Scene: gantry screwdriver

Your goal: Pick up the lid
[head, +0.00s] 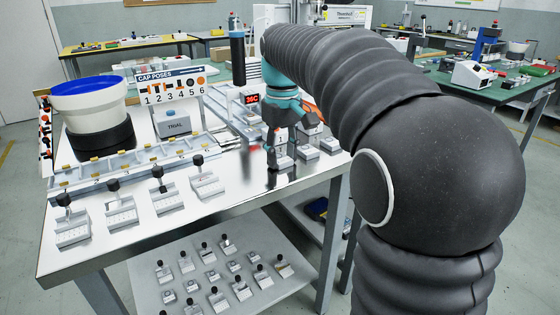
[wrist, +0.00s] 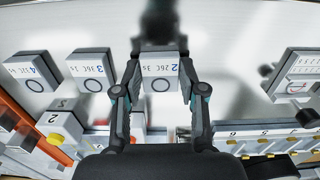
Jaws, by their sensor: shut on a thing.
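My gripper (head: 273,150) points down low over the right part of the steel table, beside several small white blocks. I cannot tell whether the dark piece touches the table.
On the table (head: 235,208) are a blue-rimmed bowl (head: 90,100), a CAP POSES sign (head: 172,86) and several black-knobbed fixtures (head: 122,210). The table's front right is bare.

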